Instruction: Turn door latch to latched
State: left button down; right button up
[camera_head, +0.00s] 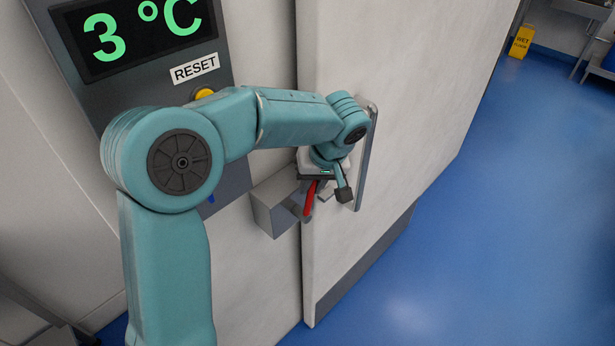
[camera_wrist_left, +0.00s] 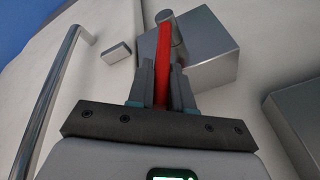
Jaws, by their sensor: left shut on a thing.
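The door latch is a red lever (camera_head: 310,197) at the edge of the pale door (camera_head: 400,110). In the left wrist view the red lever (camera_wrist_left: 163,62) runs from a round metal pivot down between the fingers. My left gripper (camera_head: 325,196) is shut on the red lever, and the fingers (camera_wrist_left: 162,82) sit on both sides of it. A grey metal box (camera_head: 275,203) is beside the lever on the frame side; it also shows in the left wrist view (camera_wrist_left: 205,50). Part of the lever is hidden by my gripper in the head view. My right gripper is not in view.
A vertical metal door handle (camera_head: 365,160) stands just right of my gripper. A grey panel (camera_head: 140,85) with a "3 °C" display, a RESET label and a yellow button (camera_head: 204,93) is at left. The blue floor (camera_head: 480,220) at right is clear, with a yellow wet-floor sign (camera_head: 521,41) far back.

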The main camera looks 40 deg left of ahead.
pick_arm(q)
jog(key=shift+w, duration=0.1)
jog(key=c, duration=1.1)
grip_release()
jog(key=shift+r, duration=0.1)
jog(key=b+v, duration=0.1)
jog(key=v, duration=1.5)
